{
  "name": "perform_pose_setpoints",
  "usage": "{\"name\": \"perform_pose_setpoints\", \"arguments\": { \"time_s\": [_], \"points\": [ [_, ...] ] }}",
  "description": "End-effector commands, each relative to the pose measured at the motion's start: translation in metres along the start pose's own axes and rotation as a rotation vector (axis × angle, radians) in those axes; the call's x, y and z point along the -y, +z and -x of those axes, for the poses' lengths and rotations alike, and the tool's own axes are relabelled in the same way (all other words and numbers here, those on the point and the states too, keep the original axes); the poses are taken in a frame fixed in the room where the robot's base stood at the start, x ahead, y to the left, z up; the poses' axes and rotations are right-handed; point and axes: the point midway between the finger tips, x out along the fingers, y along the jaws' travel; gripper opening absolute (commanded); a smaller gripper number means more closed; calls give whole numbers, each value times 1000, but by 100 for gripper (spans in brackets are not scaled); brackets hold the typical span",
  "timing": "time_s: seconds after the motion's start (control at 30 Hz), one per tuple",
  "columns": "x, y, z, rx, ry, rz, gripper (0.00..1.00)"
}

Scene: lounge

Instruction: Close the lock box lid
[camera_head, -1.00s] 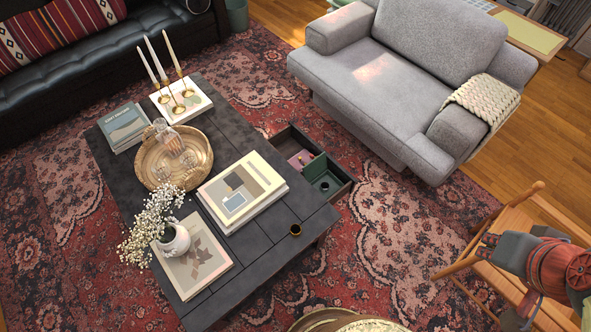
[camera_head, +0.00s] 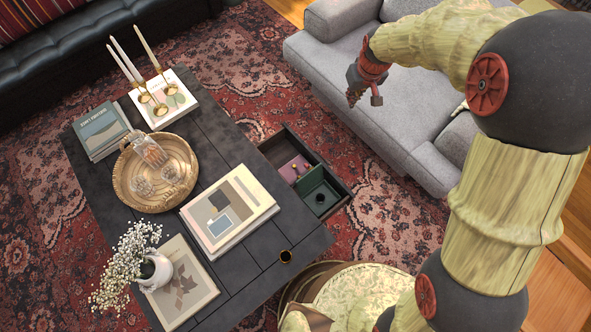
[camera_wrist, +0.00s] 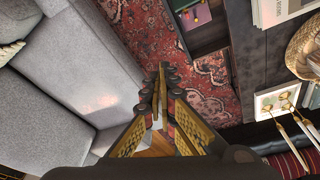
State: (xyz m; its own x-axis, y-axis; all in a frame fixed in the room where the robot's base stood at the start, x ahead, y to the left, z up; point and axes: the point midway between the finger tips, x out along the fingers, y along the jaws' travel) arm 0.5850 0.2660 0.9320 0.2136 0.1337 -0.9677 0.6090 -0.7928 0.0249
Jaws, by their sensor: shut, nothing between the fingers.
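A small green box (camera_head: 321,198), which looks like the lock box, sits in the open drawer (camera_head: 343,204) of the dark coffee table. A green panel (camera_head: 309,181), apparently its raised lid, stands upright on its left side. The inside of the box is dark. The box also shows at the top of the wrist view (camera_wrist: 198,15), partly cut off.
A pinkish-purple item (camera_head: 292,168) with small gold pieces lies in the drawer beside the green panel. The coffee table (camera_head: 238,268) holds books, a tray (camera_head: 125,185), candlesticks and a flower vase.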

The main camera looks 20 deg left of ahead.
Motion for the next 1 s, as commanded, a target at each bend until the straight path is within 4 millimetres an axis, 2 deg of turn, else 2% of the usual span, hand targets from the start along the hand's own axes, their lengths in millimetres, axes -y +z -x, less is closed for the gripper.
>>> {"name": "perform_pose_setpoints", "arguments": {
  "time_s": [0.03, 0.17, 0.3, 0.5, 0.6, 0.7, 0.77, 1.0],
  "points": [
    [14, -5, -31, 20, -11, 32, 0],
    [46, -18, -99, 48, -32, 110, 0],
    [86, -18, -177, 77, -53, 196, 0],
    [142, 4, -285, 119, -79, 314, 0],
    [165, 19, -327, 133, -88, 362, 0],
    [181, 33, -357, 144, -94, 396, 0],
    [187, 39, -370, 148, -96, 410, 0],
    [196, 49, -395, 153, -100, 429, 0]
  ]
}}
